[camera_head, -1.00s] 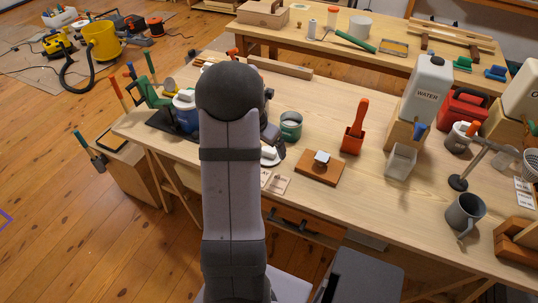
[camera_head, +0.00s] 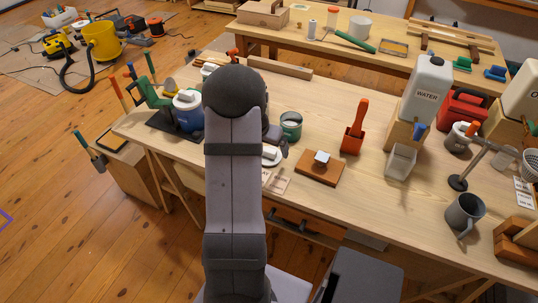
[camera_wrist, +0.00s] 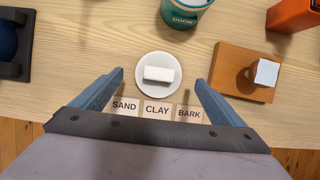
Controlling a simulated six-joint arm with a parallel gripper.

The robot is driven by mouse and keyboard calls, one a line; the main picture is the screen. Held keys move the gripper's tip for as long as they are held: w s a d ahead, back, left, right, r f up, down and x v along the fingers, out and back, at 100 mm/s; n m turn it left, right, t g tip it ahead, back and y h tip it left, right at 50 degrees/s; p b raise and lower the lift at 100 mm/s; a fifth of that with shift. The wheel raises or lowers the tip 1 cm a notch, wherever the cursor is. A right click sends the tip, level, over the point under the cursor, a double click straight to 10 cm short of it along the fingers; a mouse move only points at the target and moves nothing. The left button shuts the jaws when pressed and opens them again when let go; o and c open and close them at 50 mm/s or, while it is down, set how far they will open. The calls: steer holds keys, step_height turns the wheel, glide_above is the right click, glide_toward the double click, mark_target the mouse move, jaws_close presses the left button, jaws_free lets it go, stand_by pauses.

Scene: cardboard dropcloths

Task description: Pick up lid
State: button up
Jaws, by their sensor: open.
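The lid (camera_wrist: 158,89) is a round white disc with a white block handle on top. It lies flat on the wooden table in the middle of the wrist view. In the head view the lid (camera_head: 271,158) shows in part, beside my arm. My gripper (camera_wrist: 159,78) is open and empty. Its two blue-grey fingers appear on the left and right of the lid, with clear space on both sides. The height of the fingertips above the table is hard to tell. In the head view my arm hides most of the gripper.
A green pot (camera_head: 291,131) stands just behind the lid. A wooden board (camera_head: 309,173) with a white-topped block lies to the right. Label tiles (camera_wrist: 157,112) reading SAND, CLAY and BARK lie in front. A red-orange holder (camera_head: 352,140) stands at back right.

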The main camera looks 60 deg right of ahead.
mark_target(269, 150)
steer(key=shift+x, duration=2.3)
steer(key=shift+d, duration=0.1)
steer(key=shift+r, duration=0.1)
steer(key=c, duration=1.1)
